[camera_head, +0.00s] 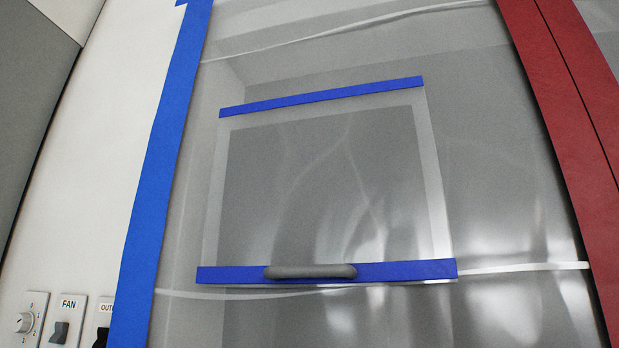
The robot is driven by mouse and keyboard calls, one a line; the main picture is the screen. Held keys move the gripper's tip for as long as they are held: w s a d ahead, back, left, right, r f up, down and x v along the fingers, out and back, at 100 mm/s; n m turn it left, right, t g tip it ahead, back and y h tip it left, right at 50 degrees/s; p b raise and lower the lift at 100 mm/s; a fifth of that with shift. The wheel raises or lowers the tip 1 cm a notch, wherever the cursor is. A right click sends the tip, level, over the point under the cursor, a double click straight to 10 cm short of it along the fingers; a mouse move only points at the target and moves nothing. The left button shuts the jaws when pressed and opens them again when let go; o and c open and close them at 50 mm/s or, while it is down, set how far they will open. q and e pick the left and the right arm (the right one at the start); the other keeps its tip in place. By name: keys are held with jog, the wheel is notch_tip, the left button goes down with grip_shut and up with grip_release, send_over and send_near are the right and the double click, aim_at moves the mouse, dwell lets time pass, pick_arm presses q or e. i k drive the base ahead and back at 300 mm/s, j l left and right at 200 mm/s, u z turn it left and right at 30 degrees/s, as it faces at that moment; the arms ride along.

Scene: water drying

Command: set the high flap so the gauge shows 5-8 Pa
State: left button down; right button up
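The flap (335,190) is a grey, translucent panel in the middle of the head view. A blue strip (320,96) runs along its top edge and another blue strip (410,270) along its bottom edge. A dark grey handle (310,271) sits on the bottom strip. The flap appears to lie close to the clear sheet behind it; I cannot tell whether it stands slightly open. No gauge shows in this view. Neither of my grippers is in view.
A clear plastic sheet (510,180) surrounds the flap, edged by blue tape (160,160) on the left and a red post (570,130) on the right. At the lower left, a white wall carries a dial (25,322), a FAN switch (61,331) and a partly hidden switch (101,336).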

aim_at(445, 268)
jog(key=z, duration=1.25)
jog(key=k+z, duration=0.4)
jog(key=k+l+z, duration=0.1)
jog(key=z, duration=0.35)
jog(key=k+l+z, duration=0.25)
jog(key=z, duration=0.15)
jog(key=k, duration=0.1)
